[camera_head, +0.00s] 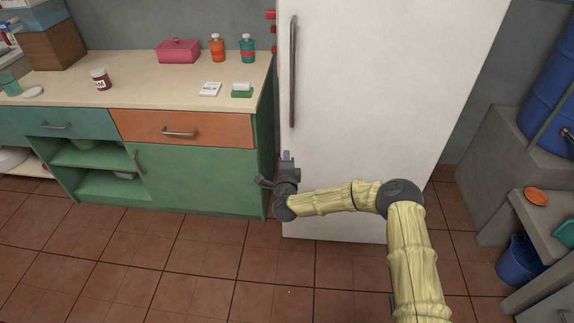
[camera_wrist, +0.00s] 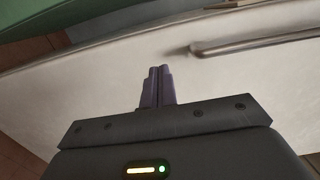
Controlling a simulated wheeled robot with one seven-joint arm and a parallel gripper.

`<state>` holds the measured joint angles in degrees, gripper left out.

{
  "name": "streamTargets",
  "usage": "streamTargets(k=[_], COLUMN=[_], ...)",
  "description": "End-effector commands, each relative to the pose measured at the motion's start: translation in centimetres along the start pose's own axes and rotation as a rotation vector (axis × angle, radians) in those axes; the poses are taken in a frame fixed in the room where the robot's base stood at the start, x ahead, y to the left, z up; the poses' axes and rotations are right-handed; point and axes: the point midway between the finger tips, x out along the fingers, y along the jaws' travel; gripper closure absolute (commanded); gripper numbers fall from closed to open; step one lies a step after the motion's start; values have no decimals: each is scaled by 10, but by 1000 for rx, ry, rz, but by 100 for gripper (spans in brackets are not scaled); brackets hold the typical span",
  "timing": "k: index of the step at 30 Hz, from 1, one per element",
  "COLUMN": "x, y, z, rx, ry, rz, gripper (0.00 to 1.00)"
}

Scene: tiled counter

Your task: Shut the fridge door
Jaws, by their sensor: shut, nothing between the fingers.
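The white fridge door (camera_head: 400,110) stands upright right of the counter, with a long vertical grey handle (camera_head: 293,70) near its left edge. No fridge interior shows, and I cannot tell whether a narrow gap remains at its edge. My gripper (camera_head: 287,156) is in front of the door's lower left part, below the handle. In the wrist view the shut, empty purple fingers (camera_wrist: 157,86) point at the white door panel (camera_wrist: 110,75), with the handle (camera_wrist: 255,43) up to the right. Whether the fingertips touch the panel is unclear.
A green cabinet (camera_head: 200,180) with an orange drawer (camera_head: 185,130) stands left of the fridge, its cream countertop (camera_head: 135,85) holding jars, bottles and a pink box (camera_head: 179,51). A grey bench (camera_head: 550,210) and blue bucket (camera_head: 520,262) are at right. The tiled floor (camera_head: 180,275) in front is clear.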

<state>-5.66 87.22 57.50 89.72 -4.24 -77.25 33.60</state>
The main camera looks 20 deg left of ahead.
Motion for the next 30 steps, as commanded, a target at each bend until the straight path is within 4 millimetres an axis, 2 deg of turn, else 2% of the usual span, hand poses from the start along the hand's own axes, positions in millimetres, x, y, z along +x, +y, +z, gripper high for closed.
streamTargets(k=[3,8,15,24,30], x=[-18,-31,-32,-32,-34], y=[1,1,1,1,-11], z=[2,1,-6,-1,5], rx=[0,0,-1,-2,-84], ry=[-2,2,12,5,-79], rz=[2,1,1,1,11], gripper=[100,100,100,100,100])
